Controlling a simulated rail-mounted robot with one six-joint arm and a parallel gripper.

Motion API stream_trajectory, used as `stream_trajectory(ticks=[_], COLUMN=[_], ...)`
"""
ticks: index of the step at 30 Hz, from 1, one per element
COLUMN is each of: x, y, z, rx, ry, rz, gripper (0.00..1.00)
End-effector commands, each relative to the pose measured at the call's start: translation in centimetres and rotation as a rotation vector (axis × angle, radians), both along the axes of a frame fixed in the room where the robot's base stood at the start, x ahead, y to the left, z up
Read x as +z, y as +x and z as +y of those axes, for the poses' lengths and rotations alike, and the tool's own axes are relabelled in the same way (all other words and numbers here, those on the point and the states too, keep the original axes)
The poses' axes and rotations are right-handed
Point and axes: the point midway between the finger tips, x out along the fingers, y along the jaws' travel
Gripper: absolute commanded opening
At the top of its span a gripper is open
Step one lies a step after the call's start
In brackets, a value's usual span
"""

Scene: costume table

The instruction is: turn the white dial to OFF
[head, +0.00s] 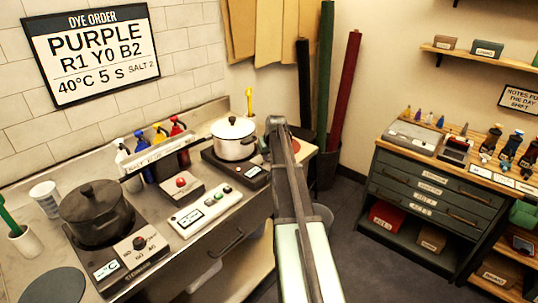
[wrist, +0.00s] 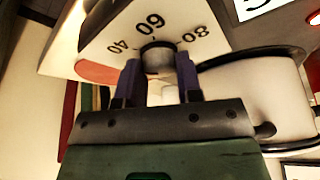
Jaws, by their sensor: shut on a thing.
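In the wrist view a round knob (wrist: 158,55), the dial, stands on a pale panel (wrist: 105,25) marked 40, 60 and 80. Its top looks grey in shadow with a paler part below. My gripper (wrist: 158,72) has its two dark fingers on either side of the knob, shut on it. No OFF mark shows, and the dial's pointer cannot be made out. In the head view the white pot (head: 234,145) sits on a dark hotplate (head: 250,173) at the back; my arm ends just right of it and hides the dial and my fingers.
The white pot (wrist: 262,95) is close at right in the wrist view. In the head view a dark pot (head: 97,215) stands on another hotplate at left. A white button box (head: 205,209) and a red-button box (head: 181,186) lie between. Fabric rolls (head: 325,90) stand behind my arm.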

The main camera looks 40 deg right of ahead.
Motion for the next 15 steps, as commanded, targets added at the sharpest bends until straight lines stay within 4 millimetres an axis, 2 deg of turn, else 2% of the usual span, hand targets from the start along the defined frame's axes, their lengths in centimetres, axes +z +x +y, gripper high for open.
stream_trajectory(ticks=[15], x=[-0.01], y=[0.02], z=[-0.31], rx=[0.488], ry=[0.001], rz=[0.001], gripper=[0.09])
